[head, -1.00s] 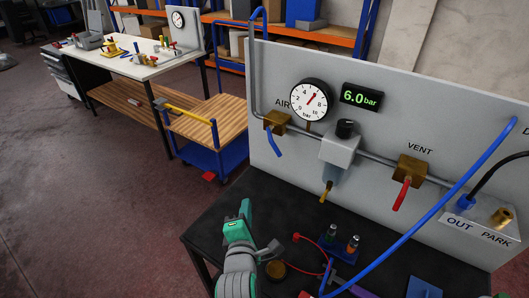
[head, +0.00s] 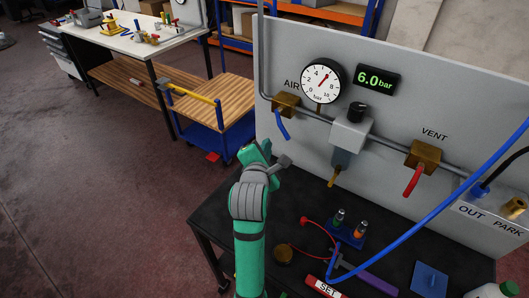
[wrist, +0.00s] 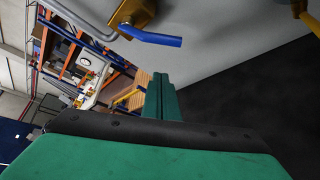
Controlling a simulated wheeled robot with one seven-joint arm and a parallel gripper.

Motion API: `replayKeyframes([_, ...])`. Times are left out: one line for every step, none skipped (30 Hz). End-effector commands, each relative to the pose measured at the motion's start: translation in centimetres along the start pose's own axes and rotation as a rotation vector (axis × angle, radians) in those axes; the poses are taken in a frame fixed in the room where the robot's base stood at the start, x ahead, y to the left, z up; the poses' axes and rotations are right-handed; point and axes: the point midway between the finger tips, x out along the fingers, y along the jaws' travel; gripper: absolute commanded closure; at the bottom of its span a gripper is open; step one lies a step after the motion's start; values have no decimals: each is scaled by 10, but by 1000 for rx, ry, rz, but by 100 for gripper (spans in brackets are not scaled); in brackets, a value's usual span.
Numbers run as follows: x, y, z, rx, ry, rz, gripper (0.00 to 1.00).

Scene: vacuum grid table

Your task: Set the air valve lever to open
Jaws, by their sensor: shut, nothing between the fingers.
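The air valve is a brass block (head: 286,102) on the grey pipe under the AIR label, at the left end of the panel. Its blue lever (head: 283,126) hangs down, tilted slightly right, across the pipe's run. In the wrist view the blue lever (wrist: 155,39) juts right from the brass body (wrist: 135,12), above my fingers. My gripper (head: 262,152) is shut and empty, just below the lever and apart from it. Its closed green fingers (wrist: 160,97) also show in the wrist view.
A gauge (head: 322,81) and a 6.0 bar display (head: 377,80) are on the panel. The VENT valve's red lever (head: 413,181) and a blue hose (head: 430,213) are to the right. The black table (head: 300,195) holds fittings; its left rear part is clear.

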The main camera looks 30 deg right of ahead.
Motion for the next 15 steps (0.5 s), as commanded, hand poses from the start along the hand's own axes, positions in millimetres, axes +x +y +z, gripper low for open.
replayKeyframes([9, 0, 0, 1, 0, -2, 100])
replayKeyframes([14, 0, 0, 1, 0, -2, 100])
replayKeyframes([20, 0, 0, 1, 1, -2, 100])
replayKeyframes([25, 0, 0, 1, 1, -2, 100])
replayKeyframes([29, 0, 0, 1, 0, -1, 100])
replayKeyframes([28, 0, 5, 4, -2, 1, 100])
replayKeyframes([26, 0, 10, 4, -3, 1, 100])
replayKeyframes([24, 0, 14, 3, -3, 1, 100])
replayKeyframes([22, 0, 18, 3, -3, 1, 100])
replayKeyframes([21, 0, 21, 3, -2, 1, 100])
replayKeyframes([20, 0, 25, 3, -2, 1, 100])
replayKeyframes([19, 0, 28, 3, -2, 0, 100])
replayKeyframes([18, 0, 31, 3, -2, 0, 100])
replayKeyframes([17, 0, 32, 3, -2, 0, 100])
replayKeyframes([16, 0, 34, 2, -1, 0, 100])
